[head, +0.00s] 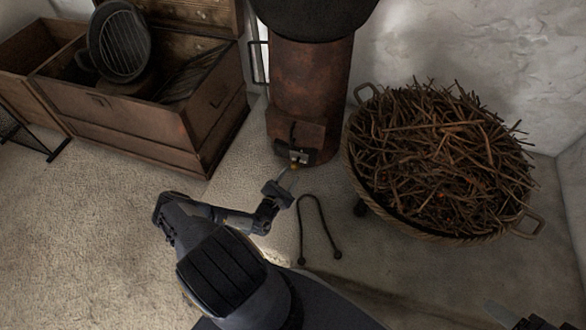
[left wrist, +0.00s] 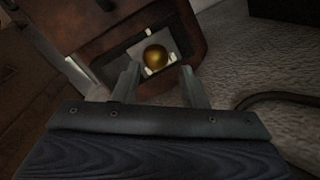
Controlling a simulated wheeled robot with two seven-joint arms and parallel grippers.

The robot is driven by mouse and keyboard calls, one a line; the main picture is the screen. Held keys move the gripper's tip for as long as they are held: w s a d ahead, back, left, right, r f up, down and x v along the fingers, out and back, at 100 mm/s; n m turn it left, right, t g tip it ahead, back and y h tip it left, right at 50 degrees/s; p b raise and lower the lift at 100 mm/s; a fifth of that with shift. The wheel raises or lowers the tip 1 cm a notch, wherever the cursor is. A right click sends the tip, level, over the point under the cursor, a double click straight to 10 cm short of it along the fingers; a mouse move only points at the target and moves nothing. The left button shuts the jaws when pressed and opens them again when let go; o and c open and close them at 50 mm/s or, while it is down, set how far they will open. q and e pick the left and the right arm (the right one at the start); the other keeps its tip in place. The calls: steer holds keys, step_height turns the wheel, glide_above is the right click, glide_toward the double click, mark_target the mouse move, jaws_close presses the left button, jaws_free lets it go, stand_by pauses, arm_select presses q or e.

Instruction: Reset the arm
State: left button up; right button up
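My left gripper (head: 287,178) reaches from below toward the base of the rusty stove (head: 308,85). In the left wrist view its two fingers (left wrist: 160,85) are apart with nothing between them. A gold ball (left wrist: 155,57) sits just beyond the fingertips, in a light opening in the rusty stove body (left wrist: 125,35). In the head view the ball is a small golden spot (head: 295,166), apart from the gripper body. Part of my right gripper (head: 512,316) shows at the bottom right corner; its fingers are mostly cut off.
A large basket of twigs (head: 440,150) stands right of the stove. A dark bent rod (head: 318,225) lies on the floor by my left gripper. An open wooden chest (head: 140,125) holds a round grill pan (head: 120,42) at left. The floor at lower left is clear.

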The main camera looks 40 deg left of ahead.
arm_select(q)
steer(key=shift+s, duration=0.25)
stand_by(0.3)
